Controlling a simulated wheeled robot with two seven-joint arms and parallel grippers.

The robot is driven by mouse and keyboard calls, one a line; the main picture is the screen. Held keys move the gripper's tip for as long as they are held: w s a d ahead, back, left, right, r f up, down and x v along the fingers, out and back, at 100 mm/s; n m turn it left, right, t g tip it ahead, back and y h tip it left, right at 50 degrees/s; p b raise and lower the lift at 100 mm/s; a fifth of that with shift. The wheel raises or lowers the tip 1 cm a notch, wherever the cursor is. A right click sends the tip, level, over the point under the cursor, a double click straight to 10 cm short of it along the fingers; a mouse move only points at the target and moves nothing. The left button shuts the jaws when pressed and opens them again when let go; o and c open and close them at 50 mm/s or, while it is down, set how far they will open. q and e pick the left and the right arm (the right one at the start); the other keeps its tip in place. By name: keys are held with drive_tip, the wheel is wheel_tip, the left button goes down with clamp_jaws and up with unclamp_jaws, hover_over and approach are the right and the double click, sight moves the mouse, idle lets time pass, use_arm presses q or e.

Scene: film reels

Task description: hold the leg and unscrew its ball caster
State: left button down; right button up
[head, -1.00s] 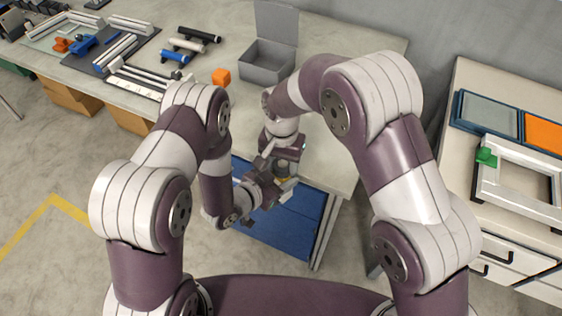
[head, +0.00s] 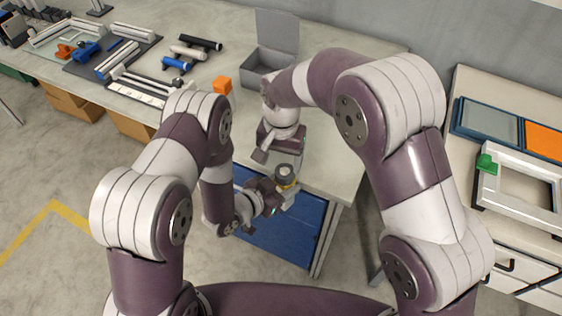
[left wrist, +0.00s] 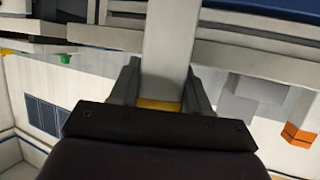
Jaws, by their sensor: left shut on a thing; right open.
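My left gripper (head: 279,196) is shut on the leg, just in front of the table's edge. In the left wrist view the pale leg (left wrist: 166,45) runs between the two fingers (left wrist: 161,85), with a yellow band close to the palm. In the head view a round grey end piece, which looks like the ball caster (head: 286,171), sits on top above a yellow ring. Most of the leg is hidden there by the gripper. My right gripper (head: 279,154) is open and empty, above and behind the caster, apart from it.
Blue drawers (head: 285,235) are below the left gripper. A second bench with a pale frame (head: 490,185) stands at the right.

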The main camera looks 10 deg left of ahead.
sight(285, 171)
drive_tip(key=r+m, duration=0.1)
drive_tip(key=m, duration=0.1)
drive_tip(key=r+m, duration=0.1)
drive_tip(key=m, duration=0.2)
drive_tip(key=shift+w+d+r+m, duration=0.2)
drive_tip(key=shift+d+r+m, duration=0.1)
drive_tip(key=shift+d+r, duration=0.1)
drive_tip(key=shift+d+f+m, duration=0.1)
drive_tip(key=shift+f+m, duration=0.05)
drive_tip(key=shift+m, duration=0.15)
wheel_tip(285, 171, down, 7)
drive_tip(key=shift+f, duration=0.15)
drive_tip(key=c, duration=1.1)
drive_tip(key=shift+o, duration=0.2)
drive_tip(key=n, duration=1)
